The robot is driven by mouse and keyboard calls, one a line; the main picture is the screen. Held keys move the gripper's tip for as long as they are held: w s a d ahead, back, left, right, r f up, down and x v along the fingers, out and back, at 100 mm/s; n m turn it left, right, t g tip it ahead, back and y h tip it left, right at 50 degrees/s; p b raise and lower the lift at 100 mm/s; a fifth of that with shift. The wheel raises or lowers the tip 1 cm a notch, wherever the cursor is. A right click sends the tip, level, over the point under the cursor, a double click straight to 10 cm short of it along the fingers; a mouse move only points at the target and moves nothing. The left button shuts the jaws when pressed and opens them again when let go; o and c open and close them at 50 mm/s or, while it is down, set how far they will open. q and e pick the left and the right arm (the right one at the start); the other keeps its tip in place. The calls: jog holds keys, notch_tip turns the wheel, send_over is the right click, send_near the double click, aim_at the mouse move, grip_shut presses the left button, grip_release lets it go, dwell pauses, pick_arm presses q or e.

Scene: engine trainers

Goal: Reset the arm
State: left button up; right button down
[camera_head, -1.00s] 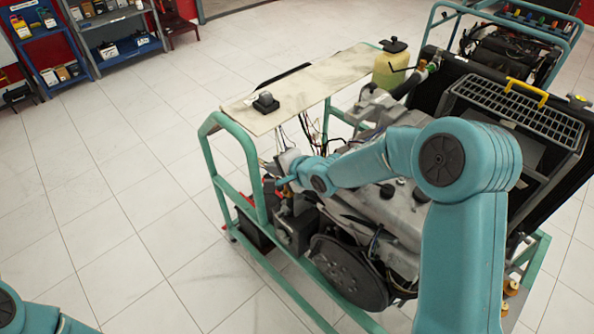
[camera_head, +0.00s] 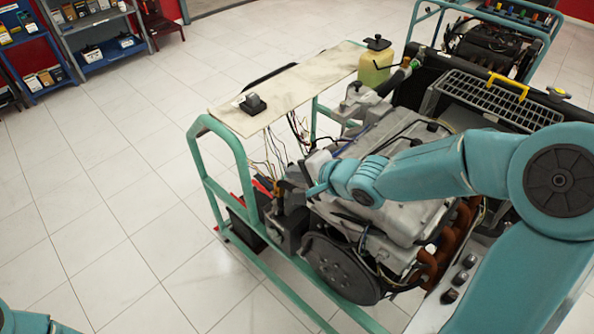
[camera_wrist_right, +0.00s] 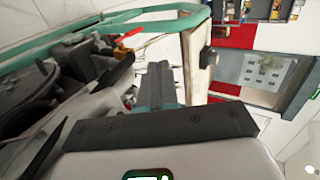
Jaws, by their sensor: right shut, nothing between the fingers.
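My right arm reaches in from the right in the head view, bent at a large teal joint. My right gripper (camera_head: 314,178) is at its end, over the left side of the engine (camera_head: 370,190) and close to the dark battery-side parts of the stand. In the right wrist view, the dark fingers of the right gripper (camera_wrist_right: 158,85) are together with nothing between them. Of my left arm, only a teal piece shows in the lower left corner; its gripper is out of view.
The teal frame (camera_head: 212,160) surrounds the engine, with loose wires and a pale board (camera_head: 285,92) above. A yellowish bottle (camera_head: 375,66) and a radiator grille (camera_head: 500,100) stand behind. Shelves (camera_head: 95,30) are at the far left. The tiled floor (camera_head: 110,220) at left is clear.

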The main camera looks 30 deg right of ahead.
jog(key=shift+s, duration=0.1)
jog(key=s+a+f+g+y+b, duration=0.1)
jog(key=s+a+f+g, duration=0.25)
jog(key=f, duration=0.75)
jog(key=s+a+f+g+b, duration=0.25)
jog(key=s+a+f, duration=0.25)
jog(key=f, duration=0.7)
jog(key=s+a+f+n+g, duration=0.2)
jog(key=s+f+n+g, duration=0.2)
jog(key=s+f+n, duration=0.6)
jog(key=s+n, duration=0.1)
jog(key=s, duration=0.2)
jog(key=shift+s+n+h, duration=0.3)
jog(key=shift+n+h, duration=0.1)
